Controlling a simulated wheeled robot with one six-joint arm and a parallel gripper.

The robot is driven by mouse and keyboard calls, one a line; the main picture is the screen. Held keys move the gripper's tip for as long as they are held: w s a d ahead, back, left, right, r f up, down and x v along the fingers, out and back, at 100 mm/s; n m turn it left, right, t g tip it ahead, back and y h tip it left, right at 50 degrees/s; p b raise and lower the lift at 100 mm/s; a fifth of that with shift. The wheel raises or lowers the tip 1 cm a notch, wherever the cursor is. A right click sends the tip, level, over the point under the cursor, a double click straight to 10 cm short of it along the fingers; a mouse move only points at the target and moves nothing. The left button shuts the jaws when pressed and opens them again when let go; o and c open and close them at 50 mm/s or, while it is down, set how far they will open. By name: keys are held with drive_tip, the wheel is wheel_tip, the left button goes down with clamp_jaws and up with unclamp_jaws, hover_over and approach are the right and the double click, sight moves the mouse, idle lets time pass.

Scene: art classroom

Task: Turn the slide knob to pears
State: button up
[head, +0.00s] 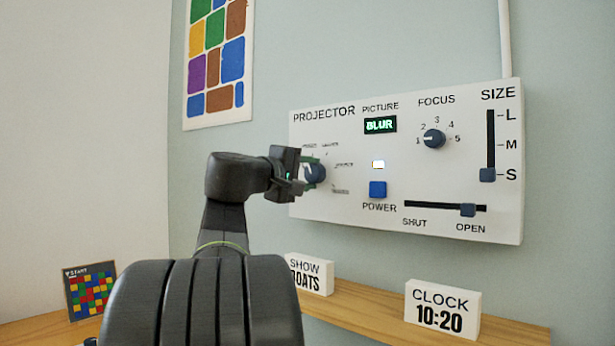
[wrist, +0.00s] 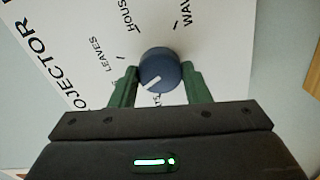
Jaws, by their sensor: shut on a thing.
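The slide knob (wrist: 160,72) is a round blue-grey dial with a white pointer line, on the white projector panel (head: 400,215). In the wrist view its pointer slants down and left, and LEAVES, HOUS and WAL can be read around it, the last two cut off. No pears label can be read. My gripper (wrist: 160,80) is shut on the knob, one green finger on each side. In the head view the gripper (head: 313,172) partly covers the knob, and the labels there are too small to read.
The panel also has a FOCUS knob (head: 434,138), a blue POWER button (head: 377,189), a SIZE slider (head: 487,174) at S and a SHUT/OPEN slider (head: 468,210) near OPEN. The picture display (head: 380,124) reads BLUR. Below, a wooden shelf (head: 375,322) holds a partly hidden SHOW sign (head: 311,275) and a CLOCK sign (head: 442,309).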

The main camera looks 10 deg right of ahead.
drive_tip(key=o, duration=1)
drive_tip(key=shift+c, duration=0.2)
drive_tip(key=v, duration=1.3)
drive_tip(key=shift+s+a+p, duration=0.25)
drive_tip(key=shift+a+p, duration=0.05)
drive_tip(key=shift+p, duration=0.05)
drive_tip(key=x, duration=1.4)
drive_tip(key=shift+b, duration=0.3)
drive_tip(key=shift+a, duration=0.1)
